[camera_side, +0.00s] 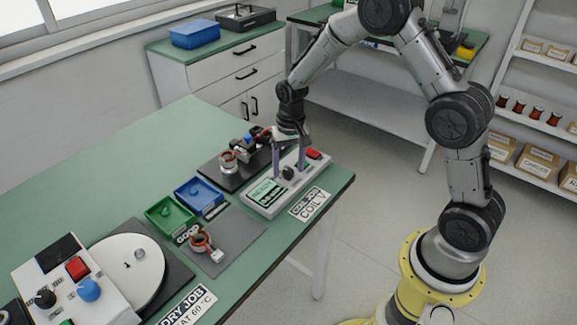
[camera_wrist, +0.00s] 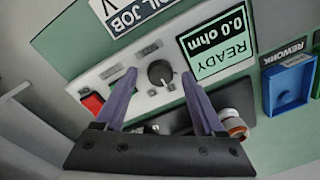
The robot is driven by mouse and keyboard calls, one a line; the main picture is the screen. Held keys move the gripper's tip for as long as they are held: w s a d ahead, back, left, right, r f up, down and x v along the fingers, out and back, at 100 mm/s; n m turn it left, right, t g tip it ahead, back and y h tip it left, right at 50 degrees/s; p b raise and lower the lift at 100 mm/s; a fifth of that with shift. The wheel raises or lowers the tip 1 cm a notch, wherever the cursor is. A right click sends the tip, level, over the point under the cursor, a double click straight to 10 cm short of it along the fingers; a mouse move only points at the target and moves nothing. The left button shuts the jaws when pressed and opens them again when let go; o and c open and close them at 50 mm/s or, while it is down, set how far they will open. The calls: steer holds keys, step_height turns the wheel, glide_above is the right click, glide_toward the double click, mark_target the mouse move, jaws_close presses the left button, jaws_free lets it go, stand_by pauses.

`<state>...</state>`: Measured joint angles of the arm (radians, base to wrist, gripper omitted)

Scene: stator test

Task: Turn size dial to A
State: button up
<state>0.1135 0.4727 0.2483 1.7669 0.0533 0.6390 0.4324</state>
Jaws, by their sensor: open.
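The size dial appears to be the black knob (camera_wrist: 160,72) on the light grey tester (camera_wrist: 105,72); in the side view the knob (camera_side: 288,173) sits between the display and a red button. Its pointer mark and the small labels around it are too small to read. My gripper (camera_wrist: 160,77) is open, with its two purple fingers pointing at the panel on either side of the knob and visible gaps to it. In the side view my gripper (camera_side: 289,168) reaches down over the tester. Whether the fingertips are level with the knob, I cannot tell.
The tester's display (camera_wrist: 218,45) reads READY, 0.0 ohm. A red button (camera_wrist: 93,103) is near one finger. A blue bin (camera_side: 201,194), a green bin (camera_side: 170,213) and a dark fixture with a coil (camera_side: 228,162) stand nearby. The table's far left is clear.

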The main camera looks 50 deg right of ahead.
steer(key=shift+f, duration=0.15)
jaws_close()
stand_by(0.4)
steer(key=shift+n, duration=0.4)
steer(key=n, duration=0.3)
steer(key=shift+w+n, duration=0.1)
steer(key=shift+n, duration=0.2)
steer(key=n, duration=0.4)
steer(key=shift+n, duration=0.3)
